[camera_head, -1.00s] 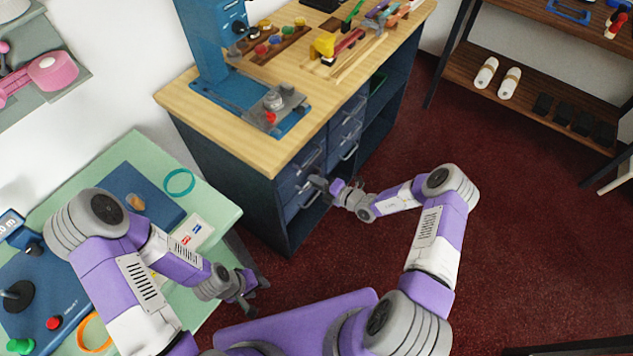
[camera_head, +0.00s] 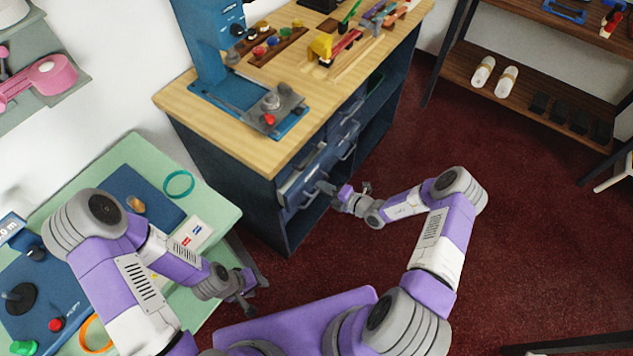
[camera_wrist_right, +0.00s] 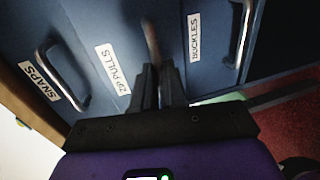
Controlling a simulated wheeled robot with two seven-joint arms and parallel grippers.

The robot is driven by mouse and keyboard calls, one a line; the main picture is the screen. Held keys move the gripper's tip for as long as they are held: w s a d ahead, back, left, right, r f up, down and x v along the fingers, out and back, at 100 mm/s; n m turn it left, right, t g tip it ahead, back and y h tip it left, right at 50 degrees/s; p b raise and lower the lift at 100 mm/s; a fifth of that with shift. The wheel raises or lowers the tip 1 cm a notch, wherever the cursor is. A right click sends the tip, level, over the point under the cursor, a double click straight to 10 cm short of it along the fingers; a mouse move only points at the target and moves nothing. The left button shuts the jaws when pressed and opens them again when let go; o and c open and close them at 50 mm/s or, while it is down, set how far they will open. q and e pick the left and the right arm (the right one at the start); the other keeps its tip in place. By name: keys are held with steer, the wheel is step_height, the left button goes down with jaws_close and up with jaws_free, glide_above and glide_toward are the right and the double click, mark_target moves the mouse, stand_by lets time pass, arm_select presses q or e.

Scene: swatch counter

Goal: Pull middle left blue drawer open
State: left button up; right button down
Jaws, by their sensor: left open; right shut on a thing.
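The middle left blue drawer (camera_head: 301,191) is in the workbench cabinet and stands slightly out from the front. In the right wrist view its front (camera_wrist_right: 118,40) carries a "ZIP PULLS" label. My right gripper (camera_head: 328,187) is at this drawer, and in the wrist view its dark fingers (camera_wrist_right: 158,85) are shut on the drawer's handle (camera_wrist_right: 152,42). The fingers hide part of the handle. My left gripper (camera_head: 257,295) is open and empty, beside the green table's right edge.
Neighbouring drawers labelled "SNAPS" (camera_wrist_right: 40,82) and "BUCKLES" (camera_wrist_right: 194,38) have bar handles. The wooden workbench top (camera_head: 240,130) holds a blue press (camera_head: 205,45) and small parts. The green table (camera_head: 215,215) is at left. Red floor (camera_head: 530,240) is clear at right.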

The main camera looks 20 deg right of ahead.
steer(key=f+v, duration=0.2)
steer(key=v, duration=0.7)
steer(key=f+p+v, duration=0.1)
steer(key=f+v, duration=0.1)
steer(key=v, duration=0.8)
steer(key=shift+v, duration=0.75)
steer(key=shift+s+f, duration=0.1)
steer(key=shift+f, duration=0.1)
steer(key=c, duration=1.2)
jaws_free()
steer(key=shift+p, duration=0.3)
steer(key=p+v, duration=0.1)
steer(key=v, duration=0.6)
steer(key=shift+s+d, duration=0.15)
steer(key=shift+s, duration=0.05)
